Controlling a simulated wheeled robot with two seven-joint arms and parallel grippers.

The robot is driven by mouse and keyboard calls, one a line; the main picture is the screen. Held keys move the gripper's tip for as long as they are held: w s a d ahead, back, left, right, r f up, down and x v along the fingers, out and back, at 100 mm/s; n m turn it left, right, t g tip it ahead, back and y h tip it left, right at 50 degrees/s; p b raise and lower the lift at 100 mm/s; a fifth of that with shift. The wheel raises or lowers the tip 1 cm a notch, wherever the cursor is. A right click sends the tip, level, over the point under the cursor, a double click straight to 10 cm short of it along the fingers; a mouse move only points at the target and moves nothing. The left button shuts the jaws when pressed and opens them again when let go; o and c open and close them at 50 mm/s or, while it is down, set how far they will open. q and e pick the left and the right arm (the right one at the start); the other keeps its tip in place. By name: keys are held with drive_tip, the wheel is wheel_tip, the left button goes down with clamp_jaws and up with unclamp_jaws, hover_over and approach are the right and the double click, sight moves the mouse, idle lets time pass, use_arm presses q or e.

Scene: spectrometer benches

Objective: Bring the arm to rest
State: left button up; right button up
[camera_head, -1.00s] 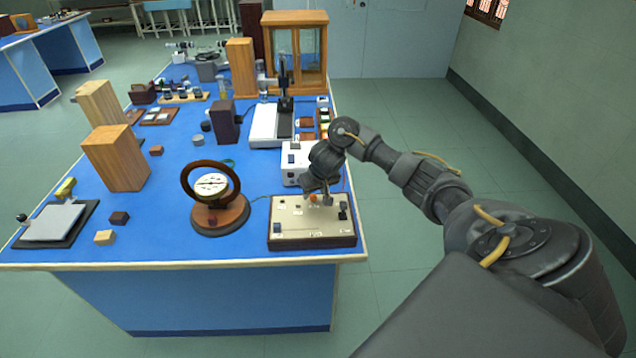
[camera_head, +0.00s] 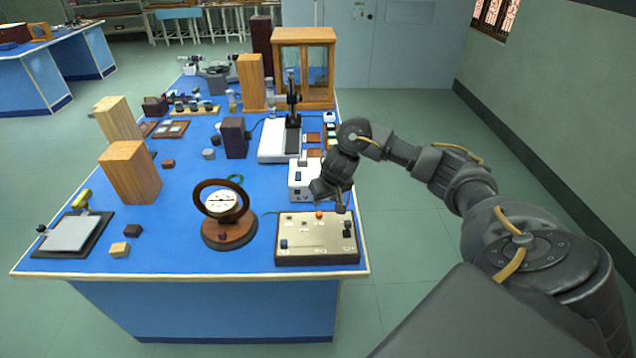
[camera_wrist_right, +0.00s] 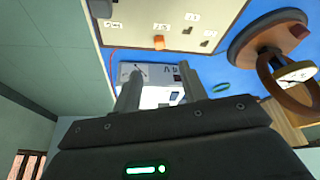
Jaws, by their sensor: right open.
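My right arm reaches in from the right in the head view. Its gripper (camera_head: 333,202) is above the back right part of a cream control panel (camera_head: 310,252) with a dark base. The right wrist view shows the two fingers (camera_wrist_right: 158,85) apart with nothing between them. The panel also shows at the top of that view (camera_wrist_right: 150,12), with an orange knob (camera_wrist_right: 158,43) beyond the fingers. In the head view the orange knob (camera_head: 319,215) stands just left of the gripper. My left gripper is not in view.
A white box (camera_head: 303,182) stands just behind the panel, close to my gripper. A round dial instrument (camera_head: 229,229) on a wooden base is left of the panel. Wooden blocks (camera_head: 131,173) stand farther left on the blue table. The floor (camera_head: 410,240) right of the table is clear.

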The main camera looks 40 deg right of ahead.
drive_tip(key=a+f+n, duration=0.1)
drive_tip(key=a+f, duration=0.1)
drive_tip(key=a, duration=0.2)
drive_tip(key=s+a+f+n+t+y, duration=0.1)
drive_tip(key=a+f+n, duration=0.1)
drive_tip(key=a, duration=0.3)
drive_tip(key=a+f+n+t+y, duration=0.1)
drive_tip(key=a+f, duration=0.1)
drive_tip(key=a, duration=0.3)
drive_tip(key=shift+s+a+f, duration=0.15)
drive_tip(key=shift+s, duration=0.2)
drive_tip(key=s+a+f+n+t, duration=0.1)
drive_tip(key=s+a+f+n, duration=0.1)
drive_tip(key=s+a, duration=0.85)
drive_tip(key=s+d+f+m+g, duration=0.1)
drive_tip(key=s+d+g, duration=0.1)
drive_tip(key=s, duration=0.8)
drive_tip(key=s+d+f+g, duration=0.1)
drive_tip(key=s+d+g, duration=0.15)
drive_tip(key=s, duration=0.65)
wheel_tip(320, 180, down, 26)
drive_tip(key=b, duration=0.3)
drive_tip(key=s+d+f+g+b, duration=0.1)
drive_tip(key=s+d+f+b, duration=0.1)
drive_tip(key=s+f, duration=1.5)
wheel_tip(320, 180, down, 3)
drive_tip(key=shift+s+d+r+g+h, duration=0.1)
drive_tip(key=shift+s+d+g+h, duration=0.25)
drive_tip(key=shift+d, duration=0.3)
